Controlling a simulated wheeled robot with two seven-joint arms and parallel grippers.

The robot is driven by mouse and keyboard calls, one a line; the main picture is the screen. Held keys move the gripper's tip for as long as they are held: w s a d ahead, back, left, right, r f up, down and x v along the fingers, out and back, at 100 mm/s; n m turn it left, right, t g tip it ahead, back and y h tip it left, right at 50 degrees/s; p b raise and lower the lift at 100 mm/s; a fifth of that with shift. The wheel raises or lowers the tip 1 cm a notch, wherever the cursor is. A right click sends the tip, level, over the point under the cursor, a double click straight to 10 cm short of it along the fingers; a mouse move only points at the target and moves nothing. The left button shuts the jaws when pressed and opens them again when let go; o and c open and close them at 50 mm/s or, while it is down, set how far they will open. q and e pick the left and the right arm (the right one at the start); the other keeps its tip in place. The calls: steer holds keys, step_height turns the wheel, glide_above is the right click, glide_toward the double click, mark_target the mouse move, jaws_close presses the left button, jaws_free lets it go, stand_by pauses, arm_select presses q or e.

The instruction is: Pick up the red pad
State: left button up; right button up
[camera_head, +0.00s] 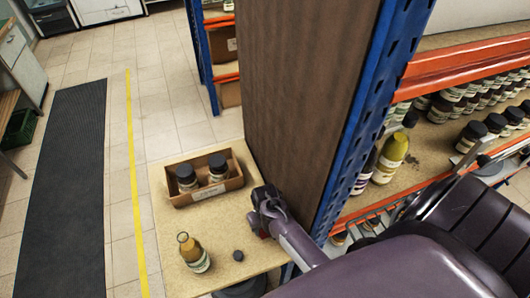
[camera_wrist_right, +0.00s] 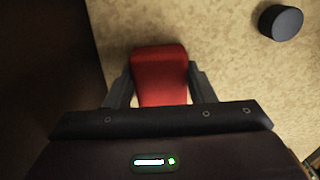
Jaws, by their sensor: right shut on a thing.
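The red pad (camera_wrist_right: 158,78) is in the right wrist view, between the two fingers of my right gripper (camera_wrist_right: 160,88). The fingers touch it on both sides, and the gripper is shut on it. The speckled tabletop shows behind it; I cannot tell whether the pad still touches the top. In the head view my right gripper (camera_head: 266,208) is over the right edge of the small table (camera_head: 222,233), close to the brown panel. The pad is mostly hidden there. My left gripper is not in view.
A cardboard tray (camera_head: 203,190) with dark-lidded jars stands at the table's back. An open yellow bottle (camera_head: 194,254) and a black cap (camera_head: 238,255) are in front. A brown shelf panel (camera_head: 303,95) rises right beside my gripper. Jars fill the right shelves.

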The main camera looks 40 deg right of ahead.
steer(key=shift+r, duration=0.15)
step_height(320, 180, up, 10)
steer(key=b, duration=0.2)
steer(key=o, duration=0.4)
steer(key=c, duration=0.3)
steer(key=shift+f, duration=0.3)
